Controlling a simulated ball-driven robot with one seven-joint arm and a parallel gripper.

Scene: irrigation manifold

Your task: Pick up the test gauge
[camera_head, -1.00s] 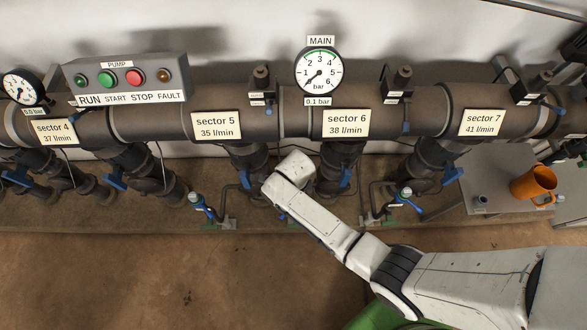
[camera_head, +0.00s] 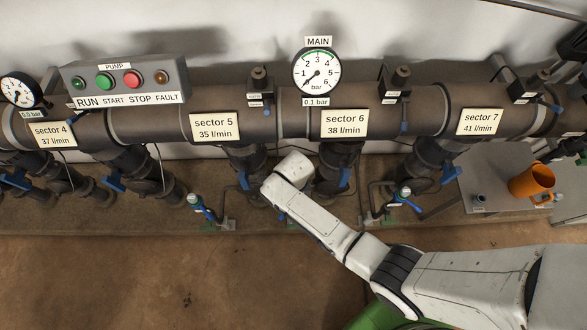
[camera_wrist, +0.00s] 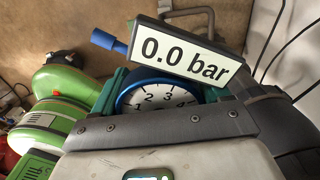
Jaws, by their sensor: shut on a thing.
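The test gauge (camera_wrist: 158,97) shows in the wrist view, with a blue rim, a white dial and a tilted tag (camera_wrist: 184,60) reading 0.0 bar. My gripper (camera_wrist: 163,92) is shut on it, with teal finger parts on either side of its body. The lower part of the dial is hidden behind my gripper's dark housing. In the head view my white wrist hangs in front of the pipes below the sector 5 and sector 6 signs. My fingers and the test gauge are hidden there.
A thick manifold pipe (camera_head: 290,122) runs across the head view, with the MAIN gauge (camera_head: 317,73) and a pump panel (camera_head: 124,79) above it. Branch pipes with blue handles stand close around my wrist. A grey table (camera_head: 492,187) at right holds an orange mug (camera_head: 532,182).

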